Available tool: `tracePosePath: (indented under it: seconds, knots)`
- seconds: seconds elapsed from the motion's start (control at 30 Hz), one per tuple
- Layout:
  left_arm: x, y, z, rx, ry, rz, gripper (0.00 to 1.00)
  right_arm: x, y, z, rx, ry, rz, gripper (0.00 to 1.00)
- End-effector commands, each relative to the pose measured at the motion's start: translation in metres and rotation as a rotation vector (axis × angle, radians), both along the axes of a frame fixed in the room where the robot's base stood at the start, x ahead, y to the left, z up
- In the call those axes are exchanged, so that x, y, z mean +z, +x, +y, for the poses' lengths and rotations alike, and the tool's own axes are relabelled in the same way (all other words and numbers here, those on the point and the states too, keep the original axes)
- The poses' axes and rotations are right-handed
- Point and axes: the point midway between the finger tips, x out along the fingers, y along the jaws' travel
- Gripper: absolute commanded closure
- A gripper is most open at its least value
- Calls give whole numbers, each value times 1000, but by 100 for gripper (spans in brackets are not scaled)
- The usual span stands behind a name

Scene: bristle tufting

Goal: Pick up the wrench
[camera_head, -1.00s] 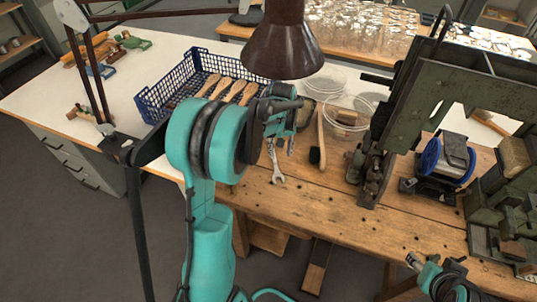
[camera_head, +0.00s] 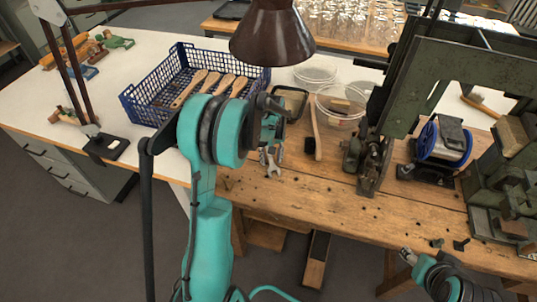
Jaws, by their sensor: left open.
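The silver wrench (camera_head: 272,169) is on the wooden workbench, close to its front edge, with its open jaw towards me. Its far part is hidden behind my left gripper. My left gripper (camera_head: 272,136) is open and over or beside the wrench's far part. I cannot tell whether the fingers touch it, as my teal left arm hides much of the hand. My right gripper (camera_head: 408,257) is low at the right, in front of the bench and far from the wrench. Its fingers are too small to read.
A brush with a wooden handle (camera_head: 315,133) lies just right of the wrench. A blue basket (camera_head: 141,108) of wooden brush handles stands behind left. A brown lamp shade (camera_head: 272,36) hangs above. Clear tubs (camera_head: 341,120) and a green machine (camera_head: 440,60) are at the right.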

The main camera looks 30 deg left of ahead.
Motion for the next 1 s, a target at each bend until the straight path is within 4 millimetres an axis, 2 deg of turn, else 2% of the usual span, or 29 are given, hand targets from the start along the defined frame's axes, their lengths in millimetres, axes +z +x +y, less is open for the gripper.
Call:
tracePosePath:
  seconds: [0.13, 0.27, 0.3, 0.73, 0.87, 1.0]
  knots:
    - [2, 0, 0, 0, 0, 0, 61, 2, 0, 0, 0, 0, 0, 49]
    - [2, 0, 0, 0, 0, 0, 96, 2, 0, 0, 0, 0, 0, 49]
    - [2, 0, 0, 0, 0, 0, 100, 2, 0, 0, 0, 0, 0, 49]
    - [7, 0, 0, 0, 0, 0, 100, 4, 0, 0, 0, 0, 0, 49]
    - [21, 0, 0, 0, 0, 0, 100, 12, 0, 0, 0, 0, 0, 49]
    - [47, 0, 0, 0, 0, 0, 100, 26, 0, 0, 0, 0, 0, 49]
